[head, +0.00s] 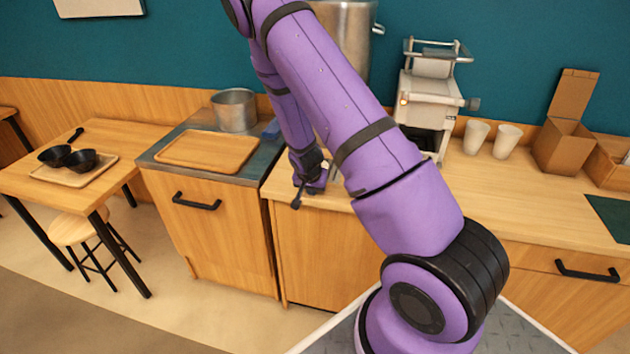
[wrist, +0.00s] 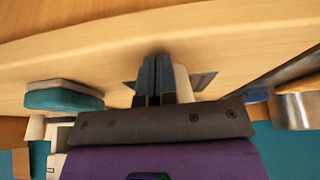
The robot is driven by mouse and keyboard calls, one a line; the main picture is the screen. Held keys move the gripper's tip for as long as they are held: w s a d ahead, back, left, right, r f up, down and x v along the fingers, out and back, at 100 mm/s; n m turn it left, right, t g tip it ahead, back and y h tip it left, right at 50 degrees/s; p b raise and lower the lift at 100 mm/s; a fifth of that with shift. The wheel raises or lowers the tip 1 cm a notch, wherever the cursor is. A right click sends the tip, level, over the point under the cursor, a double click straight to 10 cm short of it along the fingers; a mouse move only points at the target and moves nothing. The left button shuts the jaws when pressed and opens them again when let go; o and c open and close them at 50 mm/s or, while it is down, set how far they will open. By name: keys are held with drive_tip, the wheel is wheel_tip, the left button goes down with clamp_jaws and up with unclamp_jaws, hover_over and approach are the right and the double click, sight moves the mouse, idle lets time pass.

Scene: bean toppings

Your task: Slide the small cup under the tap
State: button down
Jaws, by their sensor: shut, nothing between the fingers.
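My gripper (head: 297,202) is low over the wooden counter, left of the white machine in the head view. Its dark fingers (wrist: 155,76) are together in the wrist view, with nothing visible between them. A pale object (wrist: 184,82) shows just right of the fingers in the wrist view, mostly hidden behind them; I cannot tell if it is the small cup or if it is touched. The tall metal pot (head: 350,35) stands behind my arm. I cannot make out a tap; my arm covers that area in the head view.
Two white cups (head: 476,137) (head: 507,142) stand right of the white machine (head: 428,100). Cardboard boxes (head: 562,145) are farther right. A metal pot (head: 235,110) and wooden tray (head: 208,151) sit left. A teal-sided object (wrist: 63,98) lies left of the fingers.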

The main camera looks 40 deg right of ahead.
drive_tip(key=shift+w+d, duration=1.35)
drive_tip(key=shift+d, duration=0.25)
drive_tip(key=shift+w+d, duration=1.3)
drive_tip(key=shift+d, duration=0.25)
drive_tip(key=shift+s+a, duration=0.95)
drive_tip(key=shift+a, duration=0.2)
wheel_tip(320, 180, up, 10)
